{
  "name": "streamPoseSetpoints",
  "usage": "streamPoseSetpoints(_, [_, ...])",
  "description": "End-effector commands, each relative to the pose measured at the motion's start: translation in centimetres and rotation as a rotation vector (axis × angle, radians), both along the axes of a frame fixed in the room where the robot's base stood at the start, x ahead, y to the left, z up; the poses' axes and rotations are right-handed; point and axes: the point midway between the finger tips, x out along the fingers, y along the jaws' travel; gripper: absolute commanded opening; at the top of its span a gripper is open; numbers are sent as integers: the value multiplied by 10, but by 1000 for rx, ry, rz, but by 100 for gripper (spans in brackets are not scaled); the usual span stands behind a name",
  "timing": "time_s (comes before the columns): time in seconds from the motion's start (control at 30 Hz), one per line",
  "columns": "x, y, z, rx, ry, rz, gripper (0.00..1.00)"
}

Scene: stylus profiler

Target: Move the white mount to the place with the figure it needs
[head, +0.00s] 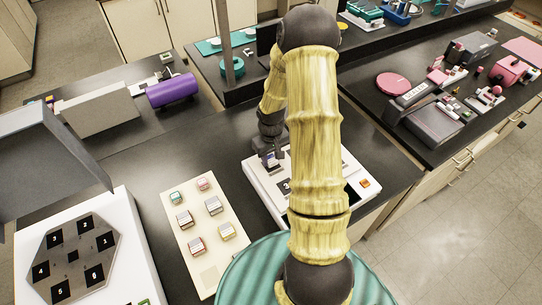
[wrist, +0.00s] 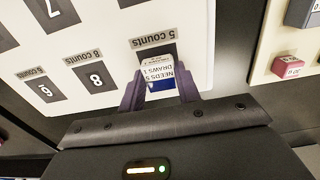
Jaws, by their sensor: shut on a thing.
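My gripper (wrist: 161,74) has purple fingers and is shut on the white mount (wrist: 162,80). The mount carries a blue and white label; its partly readable words include "NEEDS 5" and "DRAWS 1". In the wrist view it stands at the place beside a grey label (wrist: 153,40) reading "5 counts". I cannot tell whether it rests on the surface or is just above it. The white panel (wrist: 115,100) has other dark places, numbered 7 and 8 among them. In the head view my gripper (head: 269,157) is over the far left part of this panel (head: 262,187); my arm hides much of it.
A cream tray (head: 208,262) with several coloured mounts lies left of the panel. A purple cylinder (head: 172,91) lies behind. Bare black bench shows between them.

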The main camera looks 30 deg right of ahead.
Motion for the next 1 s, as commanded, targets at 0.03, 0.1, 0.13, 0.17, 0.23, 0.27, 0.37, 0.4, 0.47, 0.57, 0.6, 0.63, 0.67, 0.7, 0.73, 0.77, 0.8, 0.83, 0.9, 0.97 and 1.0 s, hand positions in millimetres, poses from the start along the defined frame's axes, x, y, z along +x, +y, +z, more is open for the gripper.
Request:
streamPoseSetpoints(0.03, [0, 0, 0, 0, 0, 0, 0])
streamPoseSetpoints(0.1, [0, 0, 0, 0, 0, 0, 0])
streamPoseSetpoints(0.13, [0, 0, 0, 0, 0, 0, 0])
streamPoseSetpoints(0.17, [0, 0, 0, 0, 0, 0, 0])
streamPoseSetpoints(0.23, [0, 0, 0, 0, 0, 0, 0])
streamPoseSetpoints(0.27, [0, 0, 0, 0, 0, 0, 0])
streamPoseSetpoints(0.37, [0, 0, 0, 0, 0, 0, 0])
streamPoseSetpoints(0.4, [0, 0, -1, 0, 1, 0, 0])
streamPoseSetpoints(0.47, [0, 0, -1, 0, 1, 1, 0])
streamPoseSetpoints(0.57, [0, 0, -1, 0, 1, 0, 0])
streamPoseSetpoints(0.6, [0, 0, -1, 0, 1, 0, 0])
streamPoseSetpoints(0.63, [0, 0, -1, 0, 1, 0, 0])
streamPoseSetpoints(0.67, [0, 0, -1, 0, 1, 0, 0])
streamPoseSetpoints(0.7, [0, 0, -1, 0, 1, 0, 0])
streamPoseSetpoints(0.73, [0, 0, -1, 0, 1, 0, 0])
streamPoseSetpoints(0.77, [0, 0, -1, 0, 1, 0, 0])
streamPoseSetpoints(0.8, [0, 0, -1, 0, 0, 0, 0])
streamPoseSetpoints(0.83, [0, 0, -1, 0, 1, 0, 0])
streamPoseSetpoints(0.9, [0, 0, -2, 0, 1, 0, 0])
streamPoseSetpoints(0.97, [0, 0, -4, 0, 1, 0, 0])
streamPoseSetpoints(1.0, [0, 0, -5, 0, 1, 0, 0])
